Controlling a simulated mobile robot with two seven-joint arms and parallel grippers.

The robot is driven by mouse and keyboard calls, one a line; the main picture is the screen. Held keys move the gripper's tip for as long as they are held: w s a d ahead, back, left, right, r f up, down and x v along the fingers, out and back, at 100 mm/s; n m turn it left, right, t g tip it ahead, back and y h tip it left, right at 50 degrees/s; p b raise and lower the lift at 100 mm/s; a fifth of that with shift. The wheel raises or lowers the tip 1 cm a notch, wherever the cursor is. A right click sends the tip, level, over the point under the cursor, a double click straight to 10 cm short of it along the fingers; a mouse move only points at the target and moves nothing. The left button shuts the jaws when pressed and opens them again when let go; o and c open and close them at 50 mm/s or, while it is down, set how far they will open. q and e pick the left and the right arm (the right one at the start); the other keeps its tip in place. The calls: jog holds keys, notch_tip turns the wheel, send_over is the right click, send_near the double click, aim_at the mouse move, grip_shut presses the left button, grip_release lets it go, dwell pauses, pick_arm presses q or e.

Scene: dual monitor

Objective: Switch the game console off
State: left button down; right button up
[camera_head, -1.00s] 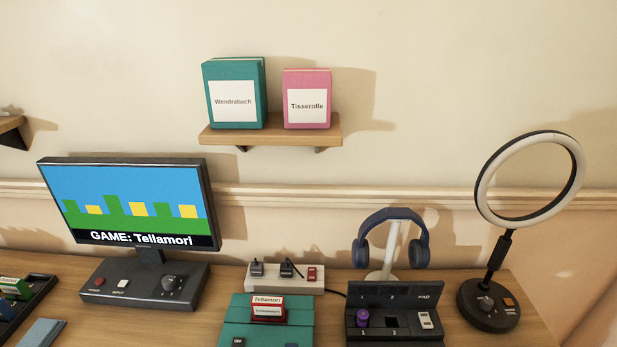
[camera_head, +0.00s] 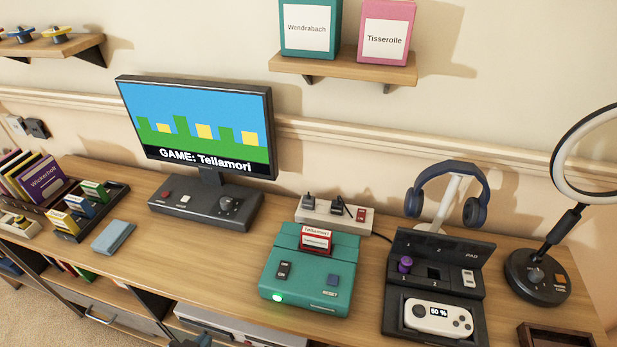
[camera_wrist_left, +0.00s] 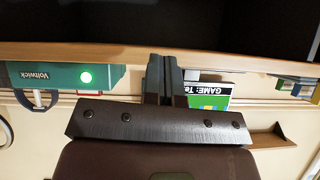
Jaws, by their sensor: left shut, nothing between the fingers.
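The teal game console (camera_head: 345,258) sits on the desk, right of the monitor. Its switch (camera_head: 284,269) is at the left of its top, beside OFF and ON markings. A RESET button (camera_head: 332,281) is at the right. A green light (camera_head: 277,297) glows on its front. A red cartridge (camera_head: 316,240) labelled Tellamori stands in it. My left gripper (camera_head: 190,342) shows only slightly at the bottom edge, in front of the desk and left of the console. In the left wrist view its fingers (camera_wrist_left: 165,65) are shut and empty; the console front (camera_wrist_left: 55,77) shows beside them. My right gripper is not in view.
The monitor (camera_head: 195,120) shows "GAME: Tellamori". A power strip (camera_head: 335,214) lies behind the console. A dark controller dock (camera_head: 435,275) and a headphone stand (camera_head: 447,205) are to its right. A blue-grey flat item (camera_head: 113,237) lies left. Desk in front of the monitor is clear.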

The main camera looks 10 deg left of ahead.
pick_arm(q)
jog(key=w+r, duration=0.2)
jog(key=w, duration=0.1)
jog(key=w+d+r+m+t, duration=0.1)
jog(key=w, duration=0.2)
jog(key=w+r+t+h, duration=0.1)
jog(key=w+r, duration=0.1)
jog(key=w, duration=0.1)
jog(key=shift+d+r, duration=0.25)
jog(key=shift+r, duration=0.1)
jog(key=w+d+r+m+g+h+p, duration=0.1)
jog(key=w+d+r+m+h, duration=0.2)
jog(key=w+d+r+m, duration=0.4)
jog(key=w+d+r+m+g+h, duration=0.1)
jog(key=w+d+r+m+h, duration=0.3)
jog(key=r, duration=0.6)
jog(key=w+d+r+m+g+h+p, duration=0.1)
jog(key=w+d+r+m+h, duration=0.15)
jog(key=w+d+r, duration=0.45)
jog(key=s+a+f+m+g+y, duration=0.3)
jog(key=s+a+f+g+y, duration=0.3)
jog(key=s+a+g, duration=0.3)
jog(key=shift+s+a+g+y+p, duration=0.3)
jog(key=shift+a+y, duration=0.15)
jog(key=shift+a, duration=0.05)
